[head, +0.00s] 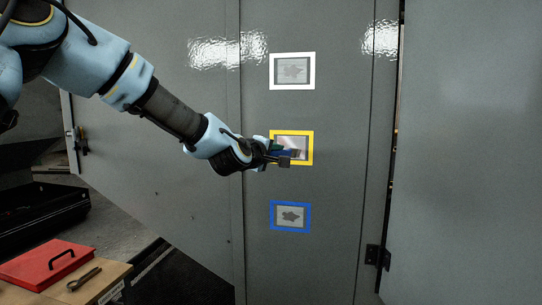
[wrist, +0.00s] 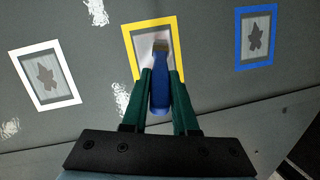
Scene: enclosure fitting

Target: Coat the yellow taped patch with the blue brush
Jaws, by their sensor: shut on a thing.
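The yellow taped patch (head: 310,148) is the middle one of three framed patches on a grey panel in the head view. Its inside looks pale and shiny, and no dark blotch shows in the part I can see. In the wrist view the yellow frame (wrist: 127,41) is straight ahead. My gripper (wrist: 160,88) is shut on the blue brush (wrist: 159,95), whose bristles point at the patch and overlap its inside. I cannot tell for sure whether the bristles touch the surface. In the head view my gripper (head: 278,156) covers the lower left of the patch.
A white taped patch (head: 293,87) is above and a blue taped patch (head: 308,218) below, each with a dark blotch. A red box (head: 48,262) and a wrench-like tool (head: 84,279) lie on a wooden surface at lower left. A door (head: 465,150) stands at right.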

